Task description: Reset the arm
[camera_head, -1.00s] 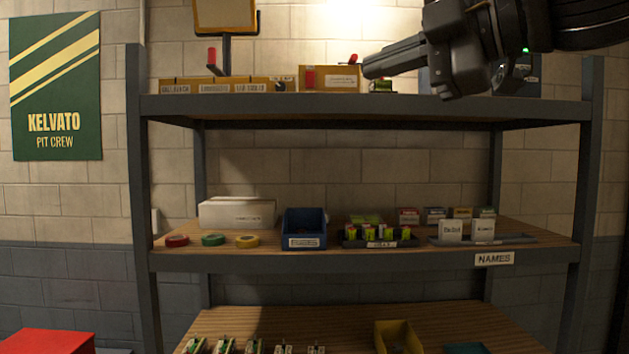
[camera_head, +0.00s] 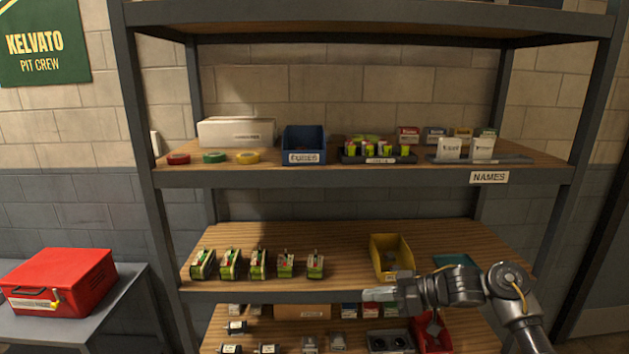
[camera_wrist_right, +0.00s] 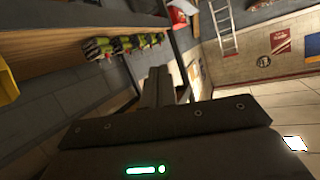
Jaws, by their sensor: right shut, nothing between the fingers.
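My right gripper (camera_head: 380,294) is shut and empty in the head view. It points left in front of the front edge of the lower-middle shelf (camera_head: 350,250), below the yellow bin. The right arm comes in from the lower right. In the right wrist view the two closed fingers (camera_wrist_right: 168,88) point up, away from the camera, with nothing between them. My left gripper is not in view.
Several green-and-black modules (camera_head: 257,264) and a yellow bin (camera_head: 391,258) stand on the shelf just behind the gripper. A red bin (camera_head: 432,338) is below. A red toolbox (camera_head: 60,281) sits on a grey table at left. A ladder (camera_wrist_right: 223,25) leans at the wall.

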